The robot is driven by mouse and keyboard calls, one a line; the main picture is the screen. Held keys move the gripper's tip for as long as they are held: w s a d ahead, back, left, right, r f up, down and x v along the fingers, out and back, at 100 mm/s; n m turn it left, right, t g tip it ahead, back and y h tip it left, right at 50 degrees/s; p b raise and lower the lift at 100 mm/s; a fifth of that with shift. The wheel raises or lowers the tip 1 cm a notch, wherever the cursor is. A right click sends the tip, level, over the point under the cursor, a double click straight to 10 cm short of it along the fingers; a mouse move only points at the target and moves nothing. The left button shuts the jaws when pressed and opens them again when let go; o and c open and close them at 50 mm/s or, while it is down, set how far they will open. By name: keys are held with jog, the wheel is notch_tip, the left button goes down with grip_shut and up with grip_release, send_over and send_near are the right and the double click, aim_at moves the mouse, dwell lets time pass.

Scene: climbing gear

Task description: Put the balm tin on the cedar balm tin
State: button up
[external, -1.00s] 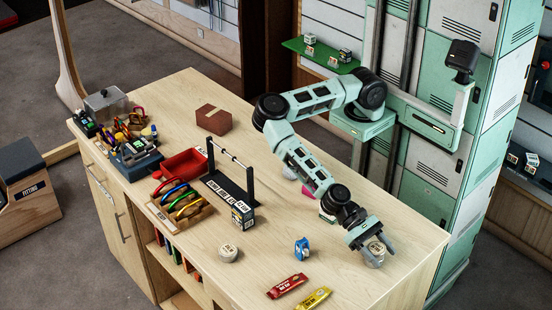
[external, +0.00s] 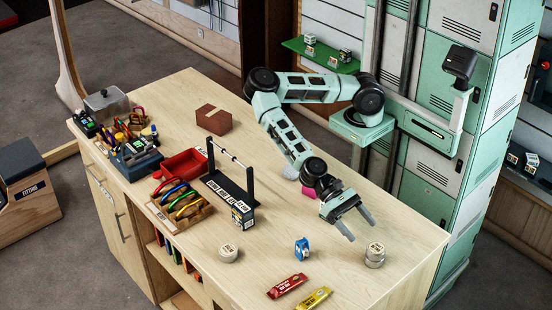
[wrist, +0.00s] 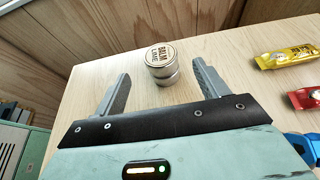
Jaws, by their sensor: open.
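A balm tin (external: 376,247) with a pale printed lid stands at the right front of the bench. In the wrist view the balm tin (wrist: 159,52) appears to rest flat on a second silver tin (wrist: 165,79), roughly centred, as a short upright stack. The lower tin (external: 374,262) has its lid and label hidden, so I cannot read whether it is the cedar one. My gripper (external: 361,230) is open and empty, behind and to the left of the stack, apart from it. In the wrist view the stack shows beyond and between the fingers.
Another round tin (external: 228,253) stands alone toward the front left. A blue tape roll (external: 302,249), a red bar (external: 287,286) and a yellow bar (external: 313,299) lie nearby. A black rack (external: 230,185) stands further left. The bench is clear around the stack.

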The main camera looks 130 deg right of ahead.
jog(key=shift+v, duration=0.8)
